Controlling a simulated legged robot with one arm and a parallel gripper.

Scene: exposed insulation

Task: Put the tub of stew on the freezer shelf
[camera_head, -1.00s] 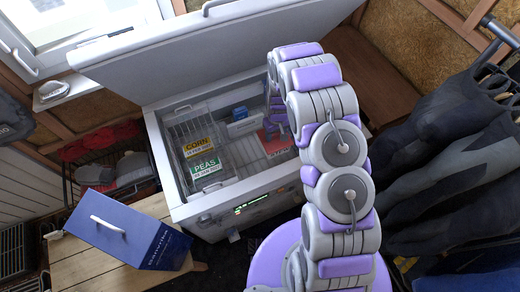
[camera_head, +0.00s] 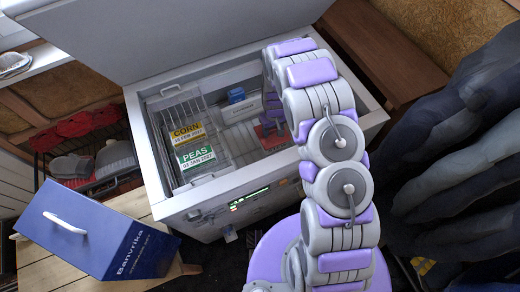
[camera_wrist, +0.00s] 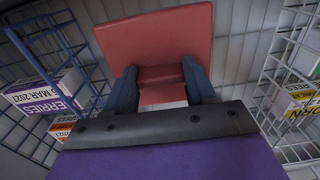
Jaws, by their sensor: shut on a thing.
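A red tub (camera_wrist: 155,38) with a flat lid fills the top middle of the wrist view; I cannot read a label on it there. My gripper (camera_wrist: 160,82) has its two dark fingers on either side of the tub's near part and is shut on it. In the head view my arm reaches into the open chest freezer (camera_head: 196,212), and the gripper is mostly hidden behind the arm. A red patch (camera_head: 266,138), likely the tub, shows low inside the freezer beside the arm. I cannot tell whether the tub touches the freezer floor.
A wire basket (camera_head: 165,130) with corn (camera_head: 187,132) and peas (camera_head: 197,157) packs is on the freezer's left. A blue pack (camera_head: 236,95) lies at the back. In the wrist view, wire baskets flank the tub closely. A blue box (camera_head: 95,235) stands on a wooden bench at left.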

